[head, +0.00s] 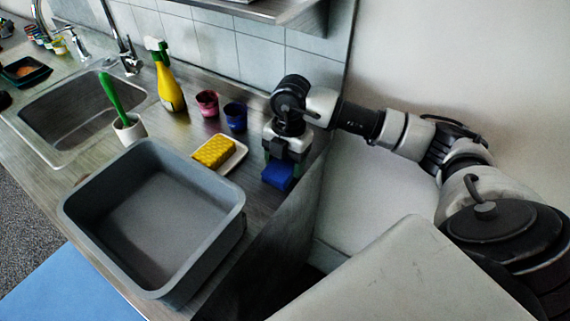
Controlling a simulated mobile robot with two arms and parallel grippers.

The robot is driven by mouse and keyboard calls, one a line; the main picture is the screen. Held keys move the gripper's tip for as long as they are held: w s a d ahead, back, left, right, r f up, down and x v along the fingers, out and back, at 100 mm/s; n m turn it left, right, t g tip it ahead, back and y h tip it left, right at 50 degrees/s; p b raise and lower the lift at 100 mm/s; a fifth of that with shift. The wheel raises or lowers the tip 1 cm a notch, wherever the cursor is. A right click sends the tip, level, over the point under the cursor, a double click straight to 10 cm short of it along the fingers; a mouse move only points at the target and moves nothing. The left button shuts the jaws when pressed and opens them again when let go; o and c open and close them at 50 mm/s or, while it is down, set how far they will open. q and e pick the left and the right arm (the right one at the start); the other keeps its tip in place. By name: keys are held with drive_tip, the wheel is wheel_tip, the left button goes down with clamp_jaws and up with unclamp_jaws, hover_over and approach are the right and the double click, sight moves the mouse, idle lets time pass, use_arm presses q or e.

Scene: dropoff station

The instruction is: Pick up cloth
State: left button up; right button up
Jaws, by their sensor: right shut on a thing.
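My right gripper (280,162) reaches in from the right and points down over the right end of the steel counter. It is shut on a blue cloth (278,175), which shows just below its fingers. I cannot tell whether the cloth still touches the counter. My left gripper is not in view.
A large empty grey tub (77,207) stands at the counter's front. A yellow sponge (213,151) lies on a white dish (238,156) left of my right gripper. A blue cup (236,117), a pink cup (207,103) and a yellow spray bottle (169,88) stand behind. A sink (75,113) is at left.

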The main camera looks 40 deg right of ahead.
sight(288, 164)
drive_tip(key=shift+c, duration=0.5)
drive_tip(key=shift+r, duration=0.1)
drive_tip(key=shift+r, duration=0.5)
drive_tip(key=shift+s+d+r+b, duration=0.1)
drive_tip(key=shift+s+r+b, duration=0.2)
drive_tip(key=shift+r, duration=0.25)
drive_tip(key=shift+s+d+r+b, duration=0.15)
drive_tip(key=shift+r+b, duration=0.1)
drive_tip(key=shift+r, duration=0.3)
drive_tip(key=s+d+b, duration=0.2)
drive_tip(key=s, duration=0.6)
drive_tip(key=s+d+b, duration=0.2)
drive_tip(key=s+d, duration=0.1)
drive_tip(key=s, duration=0.5)
drive_tip(key=shift+s, duration=0.15)
drive_tip(key=shift+r, duration=0.1)
